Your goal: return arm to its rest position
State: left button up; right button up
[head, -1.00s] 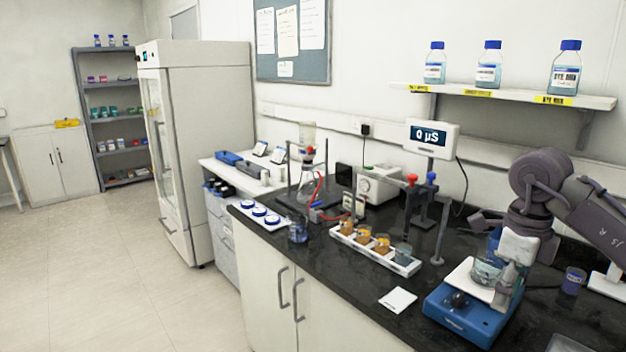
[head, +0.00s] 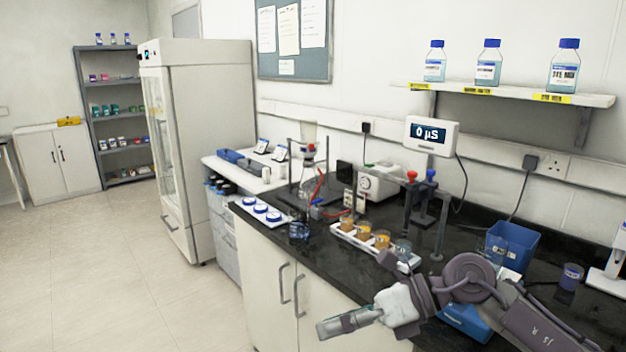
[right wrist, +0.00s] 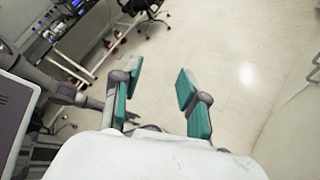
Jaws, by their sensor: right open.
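My right arm (head: 470,285) comes in from the lower right in the head view and is folded low in front of the bench. My right gripper (head: 322,330) points left, past the bench's front edge, before the white cupboard doors. In the right wrist view the right gripper (right wrist: 158,92) is open, with its teal-padded fingers wide apart and only floor between them. My left gripper is not in the head view.
Open floor (head: 120,270) lies to the left.

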jog(key=a+r+m+t+y, duration=0.3)
jog(key=r+m+t+y, duration=0.5)
jog(key=m, duration=0.3)
jog(key=w+d+f+m+t+h, duration=0.2)
jog(key=d+f+m+t+h, duration=0.35)
jog(key=m, duration=0.45)
jog(key=w+d+f+m+t+h, duration=0.2)
jog(key=d+m+t+h, duration=0.4)
jog(key=m+h, duration=0.4)
jog(key=s+d+f+m+g+h, duration=0.2)
jog(key=d+f+m, duration=0.1)
jog(key=f+m, duration=0.15)
jog(key=s+d+f+m+g+h, duration=0.1)
jog(key=s+d+f+m+h, duration=0.15)
jog(key=f, duration=0.35)
jog(key=s+d+f+m+g+h, duration=0.1)
jog(key=s+f+m+g, duration=0.2)
jog(key=s+f+g, duration=0.5)
jog(key=s+d+f+m+g, duration=0.25)
jog(key=s+f+g, duration=0.25)
jog(key=s+f, duration=0.75)
jog(key=s+f+g, duration=0.1)
jog(key=s+f, duration=0.2)
jog(key=f, duration=1.9)
jog(key=s+d+f+g, duration=0.1)
jog(key=s+d+f, duration=0.1)
jog(key=s+f, duration=1.5)
jog(key=shift+s+d+f, duration=0.15)
jog(key=shift+s+f, duration=0.15)
jog(key=shift+f, duration=0.1)
